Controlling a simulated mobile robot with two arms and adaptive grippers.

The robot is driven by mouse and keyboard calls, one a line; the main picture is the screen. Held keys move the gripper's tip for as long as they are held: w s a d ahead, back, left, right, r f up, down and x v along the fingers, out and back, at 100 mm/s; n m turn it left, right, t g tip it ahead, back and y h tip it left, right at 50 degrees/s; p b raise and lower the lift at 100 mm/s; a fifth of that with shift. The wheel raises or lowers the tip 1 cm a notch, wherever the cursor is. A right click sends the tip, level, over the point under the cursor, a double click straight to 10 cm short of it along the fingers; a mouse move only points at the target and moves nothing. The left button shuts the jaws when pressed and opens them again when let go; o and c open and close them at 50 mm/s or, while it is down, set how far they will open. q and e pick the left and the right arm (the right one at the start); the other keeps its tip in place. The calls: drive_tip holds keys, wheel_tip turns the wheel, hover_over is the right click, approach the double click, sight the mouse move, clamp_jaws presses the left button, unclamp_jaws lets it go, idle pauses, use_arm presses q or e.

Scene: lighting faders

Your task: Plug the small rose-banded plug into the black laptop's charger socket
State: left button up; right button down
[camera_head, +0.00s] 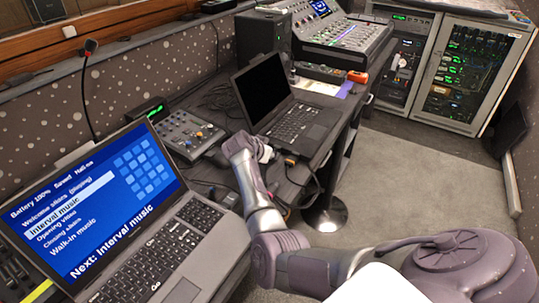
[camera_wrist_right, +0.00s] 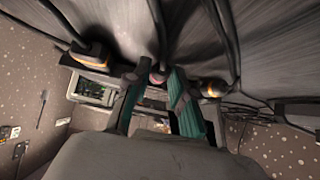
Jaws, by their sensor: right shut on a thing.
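The black laptop (camera_head: 304,122) stands open on the desk with a dark screen. My right gripper (camera_head: 270,154) is low beside the laptop's near left corner. In the right wrist view my right gripper (camera_wrist_right: 157,92), with teal finger pads, is shut on the small rose-banded plug (camera_wrist_right: 157,76). The plug's cable runs up out of the picture. I cannot make out the charger socket, or whether the plug touches the laptop. My left gripper is not in view.
A small mixer (camera_head: 188,133) stands left of the black laptop. Another laptop (camera_head: 150,262) shows a blue cue list. Grey floor lies open on the right.

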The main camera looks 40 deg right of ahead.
drive_tip(key=shift+d+r, duration=0.15)
drive_tip(key=c, duration=1.4)
unclamp_jaws()
drive_tip(key=o, duration=0.5)
drive_tip(key=shift+w+d, duration=0.1)
drive_tip(key=shift+a, duration=0.2)
drive_tip(key=v, duration=1.1)
drive_tip(key=shift+s+a+r, duration=0.2)
drive_tip(key=shift+a, duration=0.05)
